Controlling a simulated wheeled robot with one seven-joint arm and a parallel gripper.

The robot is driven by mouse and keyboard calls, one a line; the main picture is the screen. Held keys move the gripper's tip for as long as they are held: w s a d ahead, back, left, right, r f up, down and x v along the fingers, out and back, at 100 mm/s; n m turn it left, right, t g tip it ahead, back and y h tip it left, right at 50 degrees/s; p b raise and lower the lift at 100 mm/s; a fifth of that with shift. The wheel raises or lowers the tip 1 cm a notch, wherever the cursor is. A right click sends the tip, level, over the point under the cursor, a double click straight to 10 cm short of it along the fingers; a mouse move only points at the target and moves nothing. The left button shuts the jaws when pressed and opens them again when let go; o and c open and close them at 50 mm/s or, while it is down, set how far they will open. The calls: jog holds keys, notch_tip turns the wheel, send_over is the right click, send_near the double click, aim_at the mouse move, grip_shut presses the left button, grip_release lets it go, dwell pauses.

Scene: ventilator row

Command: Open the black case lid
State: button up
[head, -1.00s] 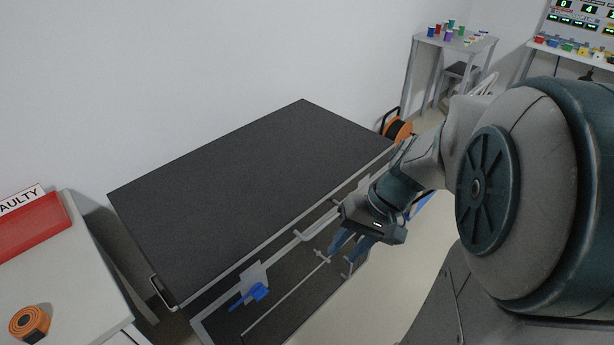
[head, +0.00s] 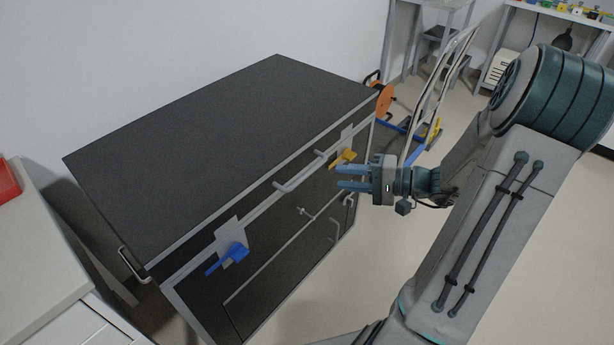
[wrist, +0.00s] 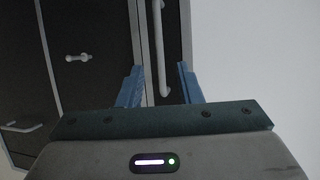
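The black case (head: 275,265) stands against the wall with its black lid (head: 220,140) down. A grey bar handle (head: 300,173) runs along the lid's front edge. A blue latch (head: 228,258) sits on a grey plate at the front left, and a yellow latch (head: 343,158) at the front right. My gripper (head: 340,177) is open and empty, in front of the case near the yellow latch. In the wrist view a pale bar handle (wrist: 160,50) shows beyond and between the two blue fingers (wrist: 160,85), apart from them as far as I can tell.
A white cabinet (head: 40,240) with a red item (head: 8,182) stands close on the left. An orange cable reel (head: 384,100) and a blue and yellow stand (head: 425,135) are behind the case's right end. The floor (head: 400,260) in front is clear.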

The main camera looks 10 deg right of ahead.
aim_at(307, 173)
jog(key=b+x, duration=0.1)
jog(key=x, duration=0.9)
jog(key=shift+f, duration=0.1)
grip_shut()
